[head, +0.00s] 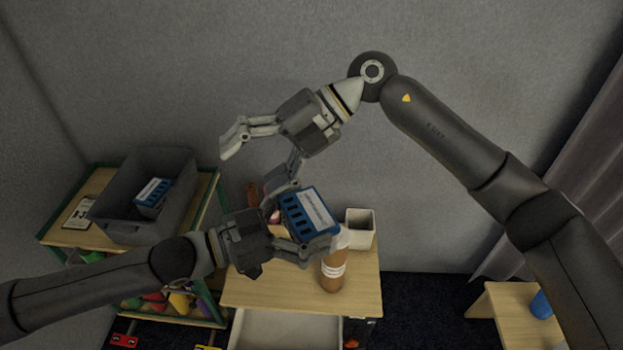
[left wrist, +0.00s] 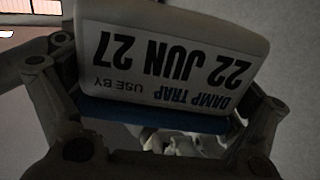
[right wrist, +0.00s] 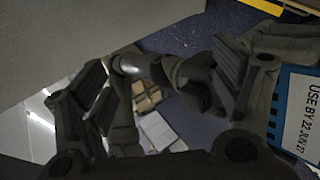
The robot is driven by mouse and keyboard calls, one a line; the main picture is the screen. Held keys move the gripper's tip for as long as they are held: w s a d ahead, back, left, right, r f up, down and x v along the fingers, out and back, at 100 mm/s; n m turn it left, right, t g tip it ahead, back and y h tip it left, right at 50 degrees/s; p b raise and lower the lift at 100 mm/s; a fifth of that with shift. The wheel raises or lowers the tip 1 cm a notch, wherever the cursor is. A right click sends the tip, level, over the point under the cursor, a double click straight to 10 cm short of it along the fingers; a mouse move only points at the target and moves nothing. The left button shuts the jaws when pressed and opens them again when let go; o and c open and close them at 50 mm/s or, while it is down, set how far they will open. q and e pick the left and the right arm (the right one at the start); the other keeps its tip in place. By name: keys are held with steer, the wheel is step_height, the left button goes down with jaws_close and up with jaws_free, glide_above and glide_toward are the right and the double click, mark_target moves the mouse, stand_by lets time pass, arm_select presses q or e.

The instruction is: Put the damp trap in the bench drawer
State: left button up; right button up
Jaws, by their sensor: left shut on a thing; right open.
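My left gripper (head: 300,208) is shut on a blue and white damp trap (head: 318,211) and holds it above the small wooden bench. In the left wrist view the damp trap (left wrist: 170,65) fills the space between the fingers, its label reading upside down with a use-by date of 22 JUN 27. My right gripper (head: 236,140) is open and empty, above and left of the held trap. The held trap's edge shows at the right of the right wrist view (right wrist: 298,120). The bench drawer (head: 284,330) is pulled open below the bench top; its front is cut off.
A brown bottle (head: 333,270) and a white square pot (head: 360,228) stand on the bench (head: 260,292). A grey bin (head: 125,228) on the left shelf unit holds another blue-labelled box (head: 152,193). A wooden table with a blue cup (head: 541,305) is at right.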

steer(key=s+d+n+t+h, duration=0.1)
steer(key=s+d+n+h, duration=0.1)
steer(key=s+h, duration=0.15)
steer(key=t+h, duration=0.4)
steer(key=h, duration=0.2)
glide_above(307, 223)
steer(key=w, duration=0.1)
steer(key=shift+w+a, duration=0.1)
steer(key=shift+d+h, duration=0.25)
steer(key=shift+d, duration=0.2)
steer(key=f, duration=0.4)
steer(key=w+f, duration=0.1)
steer(key=f, duration=0.6)
steer(key=shift+w+a+f, duration=0.35)
steer(key=shift+a, duration=0.05)
steer(key=shift+c, duration=0.3)
steer(key=c, duration=0.9)
arm_select(q)
steer(key=o, duration=0.7)
arm_select(e)
steer(key=c, duration=0.3)
arm_select(q)
steer(key=shift+o, duration=0.4)
arm_select(e)
steer(key=shift+c, duration=0.3)
